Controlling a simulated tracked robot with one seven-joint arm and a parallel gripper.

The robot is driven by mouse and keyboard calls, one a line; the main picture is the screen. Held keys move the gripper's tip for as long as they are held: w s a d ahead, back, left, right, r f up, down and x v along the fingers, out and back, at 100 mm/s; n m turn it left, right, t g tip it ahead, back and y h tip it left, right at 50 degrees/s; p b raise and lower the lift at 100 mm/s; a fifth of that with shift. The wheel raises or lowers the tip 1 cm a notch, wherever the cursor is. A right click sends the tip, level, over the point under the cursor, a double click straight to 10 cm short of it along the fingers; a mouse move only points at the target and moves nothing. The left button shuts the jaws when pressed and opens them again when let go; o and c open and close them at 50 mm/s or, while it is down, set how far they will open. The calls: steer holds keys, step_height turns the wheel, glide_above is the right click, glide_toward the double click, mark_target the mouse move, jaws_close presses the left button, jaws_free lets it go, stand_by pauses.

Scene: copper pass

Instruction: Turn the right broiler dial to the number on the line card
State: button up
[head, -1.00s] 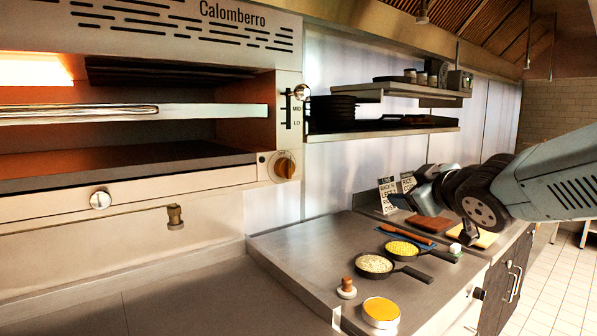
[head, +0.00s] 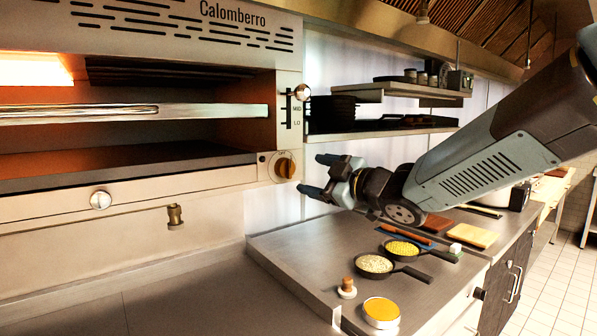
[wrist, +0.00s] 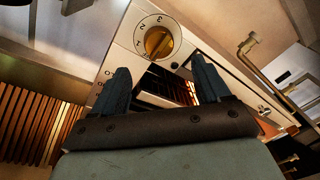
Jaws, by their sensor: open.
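The right broiler dial (head: 285,167) is an amber knob on a white round plate at the broiler's lower right corner. In the wrist view the dial (wrist: 158,42) shows numbers such as 1, 2 and 3 around its rim. My gripper (head: 315,175) is open and empty, a short way right of the dial and apart from it. In the wrist view the dial appears just beyond and between the fingers (wrist: 160,75). The line card is hidden behind my arm in the head view.
A round-ended lever (head: 302,92) beside MID and LO marks is above the dial. A shelf (head: 390,134) is behind. Pans (head: 375,264) and an orange-topped tin (head: 381,312) stand on the counter below.

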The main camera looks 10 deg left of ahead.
mark_target(291, 169)
steer(key=x, duration=0.7)
steer(key=shift+w+a+r, duration=0.1)
steer(key=shift+w+a, duration=0.1)
steer(key=shift+a, duration=0.05)
